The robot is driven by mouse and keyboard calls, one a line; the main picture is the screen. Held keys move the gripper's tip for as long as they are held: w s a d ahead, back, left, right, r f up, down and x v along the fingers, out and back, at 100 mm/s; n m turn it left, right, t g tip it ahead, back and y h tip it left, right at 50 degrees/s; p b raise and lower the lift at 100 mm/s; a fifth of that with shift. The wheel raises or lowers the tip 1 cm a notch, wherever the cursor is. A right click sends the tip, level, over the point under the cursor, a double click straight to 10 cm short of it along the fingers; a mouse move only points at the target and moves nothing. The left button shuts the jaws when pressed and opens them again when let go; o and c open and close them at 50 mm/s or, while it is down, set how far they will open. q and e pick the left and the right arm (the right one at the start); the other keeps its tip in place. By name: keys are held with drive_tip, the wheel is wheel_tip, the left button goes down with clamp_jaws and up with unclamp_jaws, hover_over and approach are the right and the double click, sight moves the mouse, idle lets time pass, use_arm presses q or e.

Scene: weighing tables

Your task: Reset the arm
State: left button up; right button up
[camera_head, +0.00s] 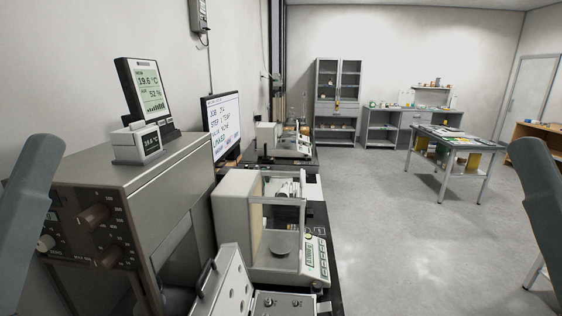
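My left arm shows as a grey link at the left edge of the head view, and my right arm as a grey link at the right edge. Both links run down out of the picture. Neither gripper is in view, so I cannot see their fingers or whether they hold anything. Neither visible link touches anything that I can make out.
A grey oven-like cabinet (135,185) with brown knobs stands at left, bearing a display (148,92). Beside it, an analytical balance (235,215) sits on the dark bench. A monitor (222,122) stands behind. Grey floor (415,255) is clear at right, before a table (447,137).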

use_arm(q)
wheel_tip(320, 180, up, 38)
drive_tip(key=p, duration=3.8)
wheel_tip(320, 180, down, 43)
drive_tip(key=b, duration=4.2)
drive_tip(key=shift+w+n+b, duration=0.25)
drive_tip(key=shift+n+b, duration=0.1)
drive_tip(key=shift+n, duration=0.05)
